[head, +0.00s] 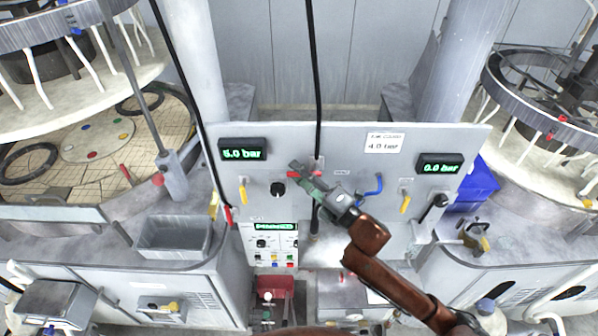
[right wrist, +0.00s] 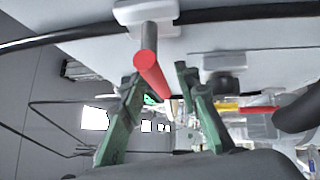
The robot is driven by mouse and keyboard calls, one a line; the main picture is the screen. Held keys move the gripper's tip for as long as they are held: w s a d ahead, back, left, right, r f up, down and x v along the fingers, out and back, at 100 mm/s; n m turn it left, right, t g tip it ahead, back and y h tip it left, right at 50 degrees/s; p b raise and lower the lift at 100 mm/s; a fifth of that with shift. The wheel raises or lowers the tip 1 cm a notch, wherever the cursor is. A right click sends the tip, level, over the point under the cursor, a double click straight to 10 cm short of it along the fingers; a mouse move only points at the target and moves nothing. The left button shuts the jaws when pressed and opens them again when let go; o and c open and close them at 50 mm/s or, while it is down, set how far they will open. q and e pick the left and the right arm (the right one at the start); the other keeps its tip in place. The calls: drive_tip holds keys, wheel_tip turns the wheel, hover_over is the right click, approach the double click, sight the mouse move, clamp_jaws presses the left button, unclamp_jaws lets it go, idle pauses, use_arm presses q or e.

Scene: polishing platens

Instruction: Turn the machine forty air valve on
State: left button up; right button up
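The upright grey panel (head: 345,140) carries several valve handles; I cannot read which is the machine forty air valve. A red handle (head: 293,174) sits near the panel's middle, partly hidden by my right gripper (head: 302,178). In the right wrist view the red bar-shaped handle (right wrist: 150,75) reaches in between the open green fingers of the gripper (right wrist: 158,80), closer to the left finger. No grip on it shows. A blue handle (head: 374,185) is to the right, with a yellow handle (head: 405,204) beyond it. Another yellow handle (head: 243,191) is at left. My left gripper is not in view.
The left display (head: 242,151) reads 5.0 bar; the right one (head: 440,164) reads 0.0 bar. A label (head: 384,142) shows 4.0 bar. A black knob (head: 278,189) sits left of the gripper. A black hose (head: 315,80) hangs before the panel.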

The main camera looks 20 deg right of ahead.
drive_tip(key=shift+w, duration=0.1)
clamp_jaws()
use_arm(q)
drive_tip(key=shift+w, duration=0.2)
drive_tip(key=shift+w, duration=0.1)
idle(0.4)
